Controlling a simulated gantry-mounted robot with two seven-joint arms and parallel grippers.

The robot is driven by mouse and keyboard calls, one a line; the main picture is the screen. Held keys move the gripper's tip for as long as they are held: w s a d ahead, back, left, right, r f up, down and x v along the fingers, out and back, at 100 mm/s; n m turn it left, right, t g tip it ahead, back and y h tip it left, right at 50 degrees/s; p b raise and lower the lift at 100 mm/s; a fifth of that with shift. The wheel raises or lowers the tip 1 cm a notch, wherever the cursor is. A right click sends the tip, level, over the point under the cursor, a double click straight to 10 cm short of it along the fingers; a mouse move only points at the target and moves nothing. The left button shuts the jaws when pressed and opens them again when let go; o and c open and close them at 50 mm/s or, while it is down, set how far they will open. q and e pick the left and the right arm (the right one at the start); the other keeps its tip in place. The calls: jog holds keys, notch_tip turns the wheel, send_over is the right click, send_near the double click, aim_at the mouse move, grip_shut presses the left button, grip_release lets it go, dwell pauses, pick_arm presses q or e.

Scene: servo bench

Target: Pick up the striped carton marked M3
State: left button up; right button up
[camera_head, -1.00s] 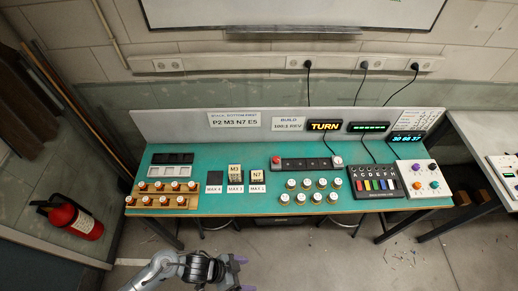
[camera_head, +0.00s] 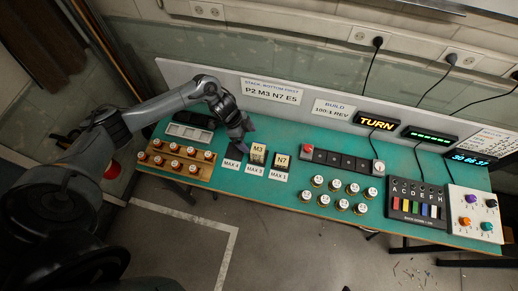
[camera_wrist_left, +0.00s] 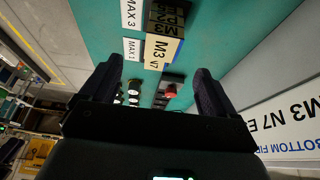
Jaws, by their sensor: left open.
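The carton marked M3 (camera_head: 258,149) stands upright at the MAX 3 label, with a cream top and a darker patterned side. In the left wrist view the M3 carton (camera_wrist_left: 160,45) shows its cream top and a dark printed side. My left gripper (camera_head: 243,143) is open and empty, just left of the M3 carton and apart from it in the head view. In the left wrist view its two dark fingers (camera_wrist_left: 156,75) stand wide apart with the cartons showing beyond the gap. My right gripper is not in view.
The N7 carton (camera_head: 281,161) stands close to the right of M3. An empty dark pad (camera_head: 233,152) lies to its left. A wooden rack of knobs (camera_head: 180,164) is further left. White-topped knobs stand right of N7. The upright back panel (camera_head: 205,82) bounds the bench.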

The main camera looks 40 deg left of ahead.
aim_at(258, 148)
pick_arm(q)
jog(key=shift+w+x, duration=0.1)
jog(key=shift+x, duration=1.95)
jog(key=shift+w+x, duration=0.15)
jog(key=shift+x, duration=1.85)
jog(key=c, duration=1.2)
jog(key=shift+o, duration=0.2)
jog(key=shift+r, duration=0.15)
